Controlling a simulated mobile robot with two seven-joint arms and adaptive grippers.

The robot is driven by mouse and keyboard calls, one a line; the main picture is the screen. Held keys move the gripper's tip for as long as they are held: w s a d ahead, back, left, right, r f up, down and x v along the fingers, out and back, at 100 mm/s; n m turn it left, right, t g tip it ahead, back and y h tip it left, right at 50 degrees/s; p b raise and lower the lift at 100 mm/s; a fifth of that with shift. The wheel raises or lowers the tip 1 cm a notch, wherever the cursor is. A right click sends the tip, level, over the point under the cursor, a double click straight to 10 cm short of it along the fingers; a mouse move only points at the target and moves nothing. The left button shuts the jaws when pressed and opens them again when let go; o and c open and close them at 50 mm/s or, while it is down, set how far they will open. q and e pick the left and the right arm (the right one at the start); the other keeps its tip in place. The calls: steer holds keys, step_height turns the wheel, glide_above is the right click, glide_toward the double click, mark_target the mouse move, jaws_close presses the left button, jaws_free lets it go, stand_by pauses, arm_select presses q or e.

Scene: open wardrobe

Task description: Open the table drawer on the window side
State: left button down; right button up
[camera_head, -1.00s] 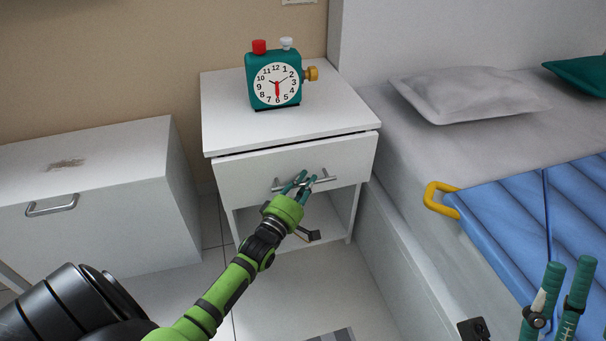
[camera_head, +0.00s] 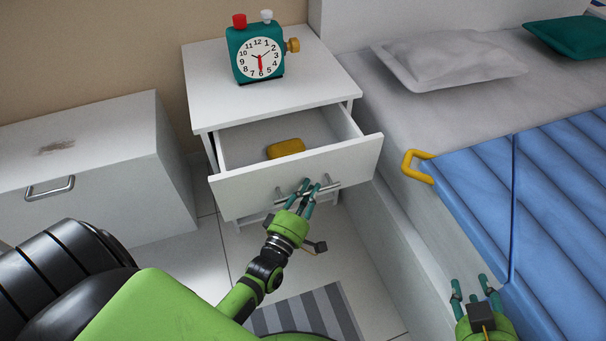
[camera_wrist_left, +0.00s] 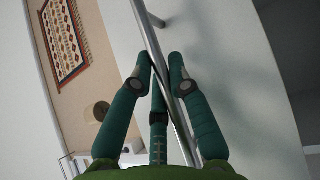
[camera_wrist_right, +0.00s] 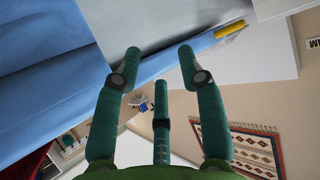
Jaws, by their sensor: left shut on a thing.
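The white bedside table (camera_head: 205,87) stands between a low white cabinet and the bed. Its drawer (camera_head: 243,196) is pulled well out, and a yellow object (camera_head: 286,148) lies inside. My left gripper (camera_head: 306,187) is shut on the drawer's metal bar handle (camera_head: 333,187). In the left wrist view the handle (camera_wrist_left: 152,45) passes between its green fingers (camera_wrist_left: 163,62). My right gripper (camera_head: 477,287) is at the lower right beside the bed, its fingers apart and empty, as the right wrist view (camera_wrist_right: 160,55) also shows.
A green alarm clock (camera_head: 256,55) stands on the table top. The low white cabinet (camera_head: 95,165) is at the left. The bed at the right has a blue cover (camera_head: 480,190) with a yellow handle (camera_head: 415,167). A striped mat (camera_head: 310,312) lies on the floor below.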

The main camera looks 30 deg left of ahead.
arm_select(q)
steer(key=s+d+p, duration=0.2)
steer(key=s+d, duration=0.3)
steer(key=d, duration=0.1)
steer(key=shift+s, duration=0.15)
arm_select(e)
steer(key=s+d+f+g+h, duration=0.1)
steer(key=s+d+f+g, duration=0.1)
steer(key=s+f+g, duration=0.2)
steer(key=s+d+f+m+g+h, duration=0.1)
steer(key=s+d+f+g, duration=0.2)
steer(key=s, duration=0.4)
steer(key=shift+f+g, duration=0.4)
steer(key=shift+f, duration=0.1)
arm_select(q)
steer(key=shift+d+f, duration=0.1)
arm_select(e)
steer(key=shift+s, duration=0.1)
arm_select(q)
steer(key=c, duration=1.4)
jaws_free()
steer(key=s, duration=0.4)
steer(key=s+f, duration=0.1)
steer(key=s, duration=0.7)
steer(key=shift+d+f, duration=0.25)
steer(key=shift+d, duration=0.15)
steer(key=shift+w, duration=0.1)
